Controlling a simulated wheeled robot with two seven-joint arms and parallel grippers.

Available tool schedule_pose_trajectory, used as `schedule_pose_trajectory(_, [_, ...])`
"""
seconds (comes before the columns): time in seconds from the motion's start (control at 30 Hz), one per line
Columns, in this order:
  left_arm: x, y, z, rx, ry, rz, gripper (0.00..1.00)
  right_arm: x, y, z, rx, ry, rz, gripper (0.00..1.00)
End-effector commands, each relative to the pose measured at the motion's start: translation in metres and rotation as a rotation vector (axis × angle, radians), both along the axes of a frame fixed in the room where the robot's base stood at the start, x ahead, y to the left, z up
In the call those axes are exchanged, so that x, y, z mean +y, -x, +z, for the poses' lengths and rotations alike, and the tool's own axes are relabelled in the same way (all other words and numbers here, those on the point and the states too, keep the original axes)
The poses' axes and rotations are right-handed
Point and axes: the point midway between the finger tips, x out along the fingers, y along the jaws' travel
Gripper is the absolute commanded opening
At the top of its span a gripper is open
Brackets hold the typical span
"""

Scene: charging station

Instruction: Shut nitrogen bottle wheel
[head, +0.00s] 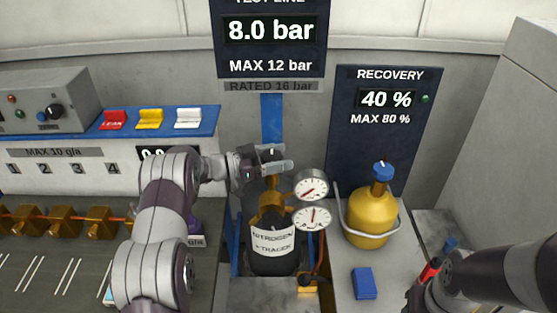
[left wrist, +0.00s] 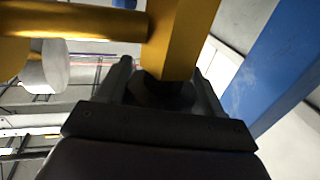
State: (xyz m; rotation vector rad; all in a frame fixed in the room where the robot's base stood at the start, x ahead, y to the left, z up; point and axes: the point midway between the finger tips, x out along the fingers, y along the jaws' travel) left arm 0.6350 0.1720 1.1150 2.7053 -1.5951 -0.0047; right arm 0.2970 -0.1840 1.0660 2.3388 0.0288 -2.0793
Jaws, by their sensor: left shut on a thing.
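The nitrogen bottle (head: 272,262) is a black cylinder with a white label, standing upright at the centre under a brass valve (head: 270,205). My left gripper (head: 272,162) is at the top of this valve, shut on the dark wheel, which it mostly hides in the head view. In the left wrist view the dark wheel (left wrist: 165,92) sits between the two fingers of my left gripper (left wrist: 163,85), beside the yellow valve body (left wrist: 185,35). My right gripper (head: 420,293) is low at the right, partly hidden by its own arm; its jaws are unclear.
Two round gauges (head: 312,185) sit just right of the valve. A yellow recovery cylinder (head: 367,216) with a blue knob stands further right, with a blue block (head: 363,283) in front. A red tool (head: 430,271) is by my right gripper. A display panel (head: 270,40) hangs above.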

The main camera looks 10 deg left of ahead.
Motion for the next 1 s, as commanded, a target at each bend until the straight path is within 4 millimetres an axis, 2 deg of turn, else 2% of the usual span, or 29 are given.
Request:
schedule_pose_trajectory(0.37, [0.000, 0.000, 0.002, -0.005, -0.001, -0.005, 0.36, 0.000, 0.000, 0.000, 0.000, 0.000, 0.000, 0.49])
schedule_pose_trajectory(0.4, [0.000, 0.000, 0.002, -0.005, -0.001, -0.005, 0.73, 0.000, 0.000, 0.000, 0.000, 0.000, 0.000, 0.49])
schedule_pose_trajectory(0.43, [0.000, 0.000, 0.002, -0.005, -0.001, -0.005, 0.83, 0.000, 0.000, 0.000, 0.000, 0.000, 0.000, 0.49])
schedule_pose_trajectory(0.47, [0.000, 0.000, 0.002, -0.005, -0.001, -0.005, 0.87, 0.000, 0.000, 0.000, 0.000, 0.000, 0.000, 0.49])
schedule_pose_trajectory(0.77, [0.003, 0.001, 0.000, -0.003, -0.001, -0.004, 0.87, 0.000, 0.000, -0.002, 0.000, 0.000, 0.000, 0.49])
schedule_pose_trajectory(0.87, [0.016, 0.008, -0.002, -0.004, -0.001, -0.002, 0.87, 0.000, 0.000, -0.009, 0.000, 0.000, 0.000, 0.49])
schedule_pose_trajectory(1.0, [0.049, 0.026, -0.004, -0.004, -0.001, 0.001, 0.87, 0.000, 0.000, -0.022, 0.000, 0.000, 0.000, 0.49])
